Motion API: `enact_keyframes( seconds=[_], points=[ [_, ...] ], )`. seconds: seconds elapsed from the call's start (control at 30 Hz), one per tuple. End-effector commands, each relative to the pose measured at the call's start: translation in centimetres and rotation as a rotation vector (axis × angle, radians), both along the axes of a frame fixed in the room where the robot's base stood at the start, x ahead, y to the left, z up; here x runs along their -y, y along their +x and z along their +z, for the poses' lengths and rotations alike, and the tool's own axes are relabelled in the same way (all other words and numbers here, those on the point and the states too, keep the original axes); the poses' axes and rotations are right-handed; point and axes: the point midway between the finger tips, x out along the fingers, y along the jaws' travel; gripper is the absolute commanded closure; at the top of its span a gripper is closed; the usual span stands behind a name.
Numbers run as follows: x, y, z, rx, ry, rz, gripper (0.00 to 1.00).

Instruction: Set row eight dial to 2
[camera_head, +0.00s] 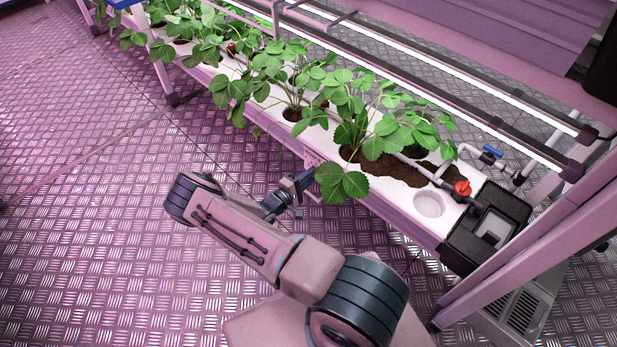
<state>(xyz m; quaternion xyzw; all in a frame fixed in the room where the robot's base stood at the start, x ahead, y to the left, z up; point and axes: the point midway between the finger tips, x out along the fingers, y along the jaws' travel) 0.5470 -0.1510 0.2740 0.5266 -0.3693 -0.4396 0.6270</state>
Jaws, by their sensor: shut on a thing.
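My gripper (296,190) is at the front side of the white growing trough (430,240), beside hanging strawberry leaves. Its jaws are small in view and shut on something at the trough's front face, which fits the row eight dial. The dial itself is hidden by the jaws, so its pointer and numbers cannot be read. A small marked patch (312,158) shows on the trough's front face just above the gripper.
Strawberry plants (345,110) overhang the trough's front edge close to my gripper. A red knob (462,188), a blue-handled valve (490,152) and a black box (485,230) are at the right end. The patterned metal floor (90,220) on the left is clear.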

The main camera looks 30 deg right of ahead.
Motion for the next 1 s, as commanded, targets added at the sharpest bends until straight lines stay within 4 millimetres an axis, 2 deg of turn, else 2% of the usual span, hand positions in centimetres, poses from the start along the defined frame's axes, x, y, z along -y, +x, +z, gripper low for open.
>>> enact_keyframes(
  seconds=[0.07, 0.1, 0.17, 0.43, 0.57, 0.67, 1.0],
  points=[
    [-0.2, 0.2, 0.0, 0.002, 0.002, 0.006, 0.97],
    [-0.2, 0.2, 0.0, 0.002, 0.001, 0.005, 0.66],
    [-0.1, 0.2, 0.0, 0.002, 0.001, 0.005, 0.53],
    [0.0, 0.1, 0.0, 0.0, 0.0, 0.001, 0.53],
    [-0.9, -0.2, 0.1, -0.001, 0.0, 0.003, 0.53],
    [-2.4, -0.7, 0.2, 0.0, 0.001, 0.005, 0.53],
    [-9.6, -3.3, 0.2, 0.001, 0.001, 0.007, 0.53]
  ],
)
